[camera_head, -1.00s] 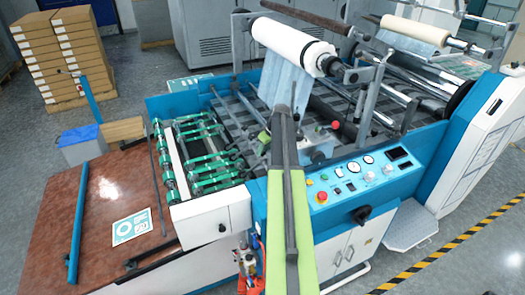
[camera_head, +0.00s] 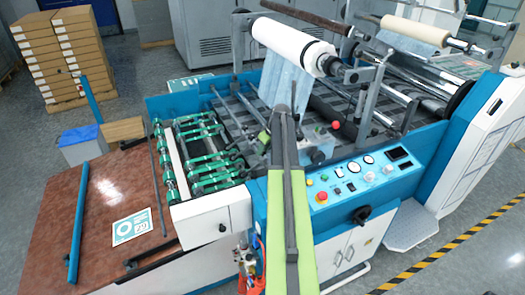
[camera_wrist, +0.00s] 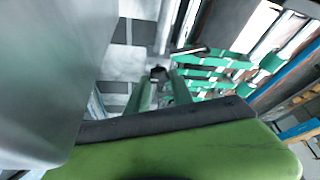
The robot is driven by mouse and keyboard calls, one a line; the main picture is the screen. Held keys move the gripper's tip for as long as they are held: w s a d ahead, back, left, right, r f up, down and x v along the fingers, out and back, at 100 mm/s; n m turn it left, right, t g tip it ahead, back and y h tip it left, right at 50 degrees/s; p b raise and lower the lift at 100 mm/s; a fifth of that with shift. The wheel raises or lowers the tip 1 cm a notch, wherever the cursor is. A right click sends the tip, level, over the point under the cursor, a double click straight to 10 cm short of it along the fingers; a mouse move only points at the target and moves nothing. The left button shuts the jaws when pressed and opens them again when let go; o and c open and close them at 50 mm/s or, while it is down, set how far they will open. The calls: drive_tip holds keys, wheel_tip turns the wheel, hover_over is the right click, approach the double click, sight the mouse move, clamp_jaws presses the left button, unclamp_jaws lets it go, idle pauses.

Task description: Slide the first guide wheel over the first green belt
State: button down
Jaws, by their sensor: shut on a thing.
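My gripper (camera_wrist: 161,78) reaches down from my green arm, its two greenish fingers shut on a small dark piece that looks like the guide wheel (camera_wrist: 158,71). The green belts (camera_wrist: 212,69) lie to the right of the fingertips in the wrist view. In the head view the belts (camera_head: 205,148) run as several parallel strips across the feed end of the machine. My fingertips are right of them, over the grey bed. Which belt is in line with the wheel I cannot tell, and the wheel is too small to make out in the head view.
Rods with dark fittings (camera_head: 238,155) stand over the bed near the belts. A white film roll (camera_head: 290,45) hangs behind my arm. The control panel (camera_head: 365,180) is to the right. The brown table (camera_head: 110,205) at left is mostly clear, with a blue bar (camera_head: 78,225).

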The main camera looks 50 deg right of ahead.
drive_tip(key=w, duration=0.1)
drive_tip(key=w+d, duration=0.2)
drive_tip(key=w, duration=0.1)
drive_tip(key=shift+w, duration=0.1)
drive_tip(key=c, duration=1.1)
unclamp_jaws()
drive_tip(key=shift+a, duration=0.1)
drive_tip(key=shift+r, duration=0.1)
drive_tip(key=p+v, duration=1.6)
drive_tip(key=v, duration=0.1)
drive_tip(key=shift+r, duration=0.2)
